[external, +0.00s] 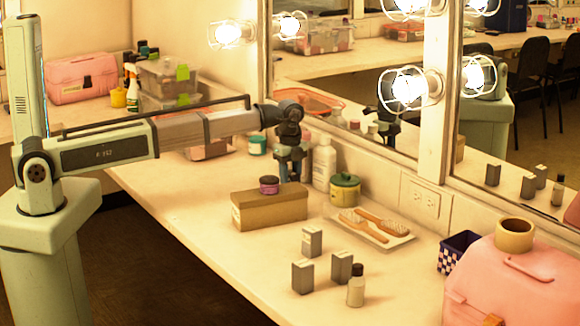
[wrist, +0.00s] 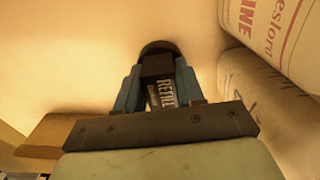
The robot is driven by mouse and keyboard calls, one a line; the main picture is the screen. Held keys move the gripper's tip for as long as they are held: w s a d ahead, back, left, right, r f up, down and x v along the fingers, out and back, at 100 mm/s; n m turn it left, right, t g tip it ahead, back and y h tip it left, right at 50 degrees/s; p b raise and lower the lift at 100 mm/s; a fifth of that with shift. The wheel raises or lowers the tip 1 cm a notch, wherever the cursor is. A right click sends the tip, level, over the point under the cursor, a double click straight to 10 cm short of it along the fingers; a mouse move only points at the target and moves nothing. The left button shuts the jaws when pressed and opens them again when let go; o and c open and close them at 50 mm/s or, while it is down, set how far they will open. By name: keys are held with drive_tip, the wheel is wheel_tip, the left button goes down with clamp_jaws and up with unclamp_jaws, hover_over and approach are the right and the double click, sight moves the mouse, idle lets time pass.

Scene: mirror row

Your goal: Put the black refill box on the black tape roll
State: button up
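The black refill box (wrist: 163,93), with pale "REFILL" lettering, sits between my gripper's two blue fingers in the wrist view. My gripper (wrist: 160,88) appears shut on its sides. A dark rounded shape (wrist: 158,46), apparently the black tape roll, shows just beyond the box and is partly covered by it. I cannot tell whether the box touches it. In the external view my gripper (external: 293,170) points down behind the long brown box, low over the counter. That brown box hides the lower area there, and the refill box and roll are not clear in this view.
The brown box (external: 270,209) carries a small purple jar (external: 269,185). A white bottle (external: 324,163) and green jar (external: 345,190) stand close right of my gripper. A brush tray (external: 398,240) and several small grey boxes are nearer the front.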

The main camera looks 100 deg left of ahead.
sight(290, 172)
drive_tip(key=o, duration=0.4)
drive_tip(key=shift+o, duration=0.2)
wheel_tip(290, 172, up, 12)
drive_tip(key=shift+r, duration=0.15)
idle(0.4)
idle(0.3)
